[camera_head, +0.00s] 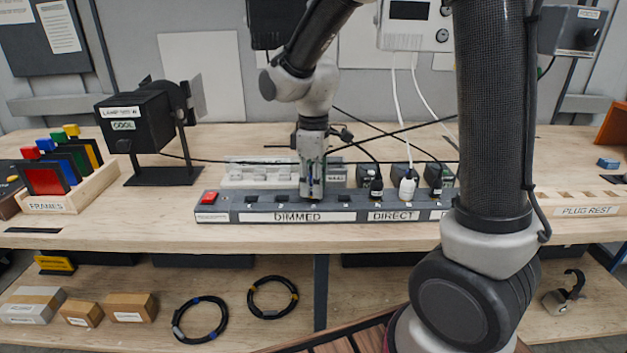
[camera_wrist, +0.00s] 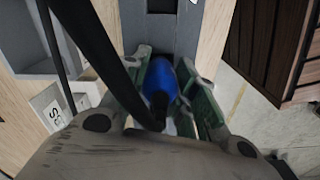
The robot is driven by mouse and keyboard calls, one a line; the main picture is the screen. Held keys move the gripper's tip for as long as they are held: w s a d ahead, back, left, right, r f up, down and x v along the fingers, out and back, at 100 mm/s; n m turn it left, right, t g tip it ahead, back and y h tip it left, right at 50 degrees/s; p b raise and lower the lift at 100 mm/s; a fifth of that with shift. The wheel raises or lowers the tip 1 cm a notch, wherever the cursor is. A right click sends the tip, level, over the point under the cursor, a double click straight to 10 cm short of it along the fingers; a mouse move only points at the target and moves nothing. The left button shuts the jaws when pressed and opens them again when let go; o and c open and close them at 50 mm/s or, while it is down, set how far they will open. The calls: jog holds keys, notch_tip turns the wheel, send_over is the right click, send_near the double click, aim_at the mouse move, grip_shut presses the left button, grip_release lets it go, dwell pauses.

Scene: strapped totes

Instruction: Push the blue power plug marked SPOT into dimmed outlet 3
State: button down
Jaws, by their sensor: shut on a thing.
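My gripper (camera_head: 312,190) points straight down over the DIMMED part of the grey power strip (camera_head: 225,214). It is above the third dimmed position, counted from the red switch. In the wrist view its green-lined fingers are shut on the blue plug (camera_wrist: 160,78). The strip (camera_wrist: 178,40) runs behind the plug there, with a dark outlet beyond it. The fingers hide most of the plug in the head view. The plug's lower end and the outlet under it are hidden, so I cannot tell whether its pins are in. The SPOT mark is not readable.
Dark and white plugs (camera_head: 407,188) stand in the DIRECT part, to the right. A red switch (camera_head: 209,198) is at the strip's left end. The black lamp (camera_head: 140,120) and the frames rack (camera_head: 70,190) stand left. The plug rest (camera_head: 585,211) is right. Cables cross behind my gripper.

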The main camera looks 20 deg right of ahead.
jog(key=shift+f, duration=0.75)
jog(key=c, duration=1.1)
grip_release()
jog(key=shift+o, duration=0.2)
notch_tip(320, 180, up, 12)
jog(key=shift+r, duration=0.1)
jog(key=shift+m, duration=0.5)
jog(key=s+d+r+m+t, duration=0.2)
jog(key=s+d+m+t, duration=0.2)
jog(key=s+d+m, duration=0.6)
jog(key=s+d, duration=0.5)
jog(key=s, duration=0.4)
jog(key=shift+r, duration=0.2)
